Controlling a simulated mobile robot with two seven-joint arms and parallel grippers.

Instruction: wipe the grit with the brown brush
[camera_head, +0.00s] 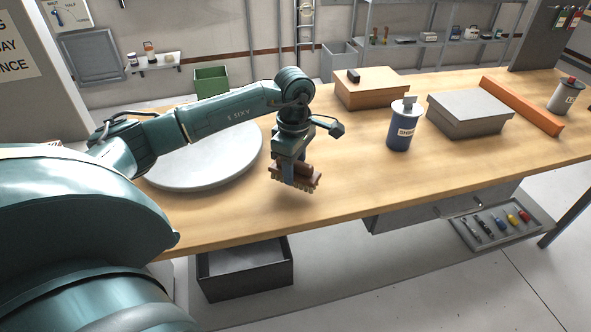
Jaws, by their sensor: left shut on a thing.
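My left arm reaches in from the left over the wooden bench. My left gripper (292,174) points down and is shut on the brown brush (307,173). The brush has a brown body with lighter bristles facing down. It appears to be held a little above the bench top (350,190), with a soft shadow under it, near the front edge. I cannot make out any grit in this view. My right gripper is not in view.
A pale round disc (195,165) lies on the bench behind my left forearm. To the right are an orange-brown box (370,95), a blue canister (402,130), a grey box (470,115) and a long orange bar (522,105). Bench around the brush is clear.

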